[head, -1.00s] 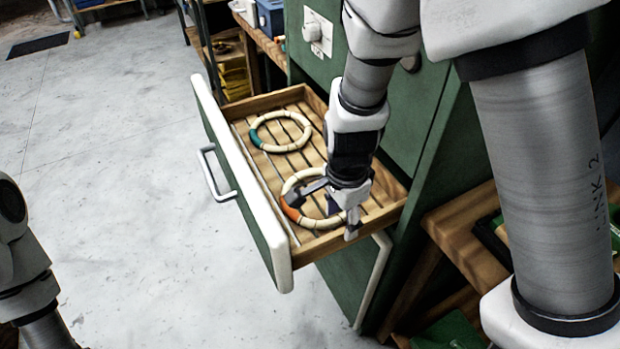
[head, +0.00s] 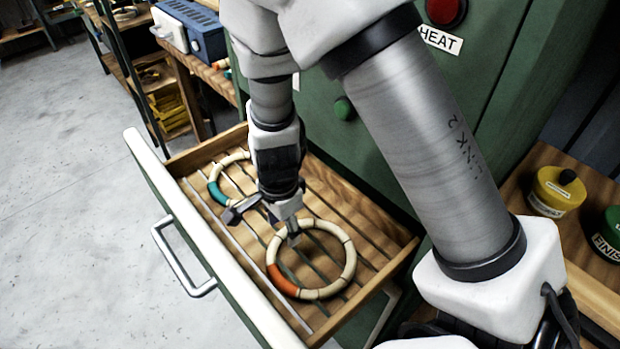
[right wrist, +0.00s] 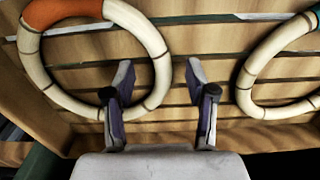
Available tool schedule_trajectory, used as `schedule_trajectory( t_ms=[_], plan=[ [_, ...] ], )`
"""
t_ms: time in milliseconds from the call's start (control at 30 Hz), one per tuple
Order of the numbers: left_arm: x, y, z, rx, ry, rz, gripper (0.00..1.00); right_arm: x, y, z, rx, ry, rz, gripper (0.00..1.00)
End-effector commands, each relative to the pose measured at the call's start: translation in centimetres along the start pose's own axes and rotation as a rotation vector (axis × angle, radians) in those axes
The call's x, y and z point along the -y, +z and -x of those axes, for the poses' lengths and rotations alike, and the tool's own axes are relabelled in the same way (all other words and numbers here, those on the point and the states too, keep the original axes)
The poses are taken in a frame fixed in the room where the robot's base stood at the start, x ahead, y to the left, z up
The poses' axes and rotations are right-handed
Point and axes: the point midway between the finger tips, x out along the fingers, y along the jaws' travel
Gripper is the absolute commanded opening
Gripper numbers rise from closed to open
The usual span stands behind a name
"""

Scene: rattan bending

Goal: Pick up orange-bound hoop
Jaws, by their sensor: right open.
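The orange-bound hoop (head: 282,281), cream with one orange band, lies flat on the slats of the open drawer (head: 357,205). It also shows at the left of the right wrist view (right wrist: 69,10). My right gripper (head: 262,224) is open over the hoop's edge nearest the other hoop. In the right wrist view, the gripper (right wrist: 158,70) has one finger over the hoop's inside and one outside, with the rim between them. I cannot tell whether they touch it. My left gripper is out of view.
A teal-bound hoop (head: 219,191) lies farther back in the drawer, partly hidden by my right arm. The green cabinet (head: 400,150) rises at the right. A yellow tin (head: 556,192) stands on a wooden shelf. Floor is clear at left.

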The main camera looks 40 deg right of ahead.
Motion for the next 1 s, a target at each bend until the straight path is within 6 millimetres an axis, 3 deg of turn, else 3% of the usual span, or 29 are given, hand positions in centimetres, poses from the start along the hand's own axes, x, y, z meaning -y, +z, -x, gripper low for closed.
schedule_trajectory(
  t_ms=[100, 300, 433, 467, 800, 1000],
  plan=[
    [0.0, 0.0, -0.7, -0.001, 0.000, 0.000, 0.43, 0.0, 0.0, -1.4, -0.001, 0.001, 0.000, 0.56],
    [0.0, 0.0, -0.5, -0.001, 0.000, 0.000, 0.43, 0.0, 0.0, -1.3, -0.001, -0.001, 0.000, 0.53],
    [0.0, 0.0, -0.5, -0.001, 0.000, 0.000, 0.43, 0.0, 0.0, -1.3, -0.001, -0.001, 0.000, 0.06],
    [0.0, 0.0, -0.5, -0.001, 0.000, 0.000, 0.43, 0.0, 0.0, -1.3, -0.001, -0.001, 0.000, 0.00],
    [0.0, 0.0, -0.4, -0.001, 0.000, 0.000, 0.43, 0.0, 0.0, -1.0, -0.001, -0.001, 0.000, 0.00],
    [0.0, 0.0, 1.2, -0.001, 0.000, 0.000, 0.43, 0.1, 0.0, 2.8, -0.001, -0.005, 0.001, 0.00]
  ],
)
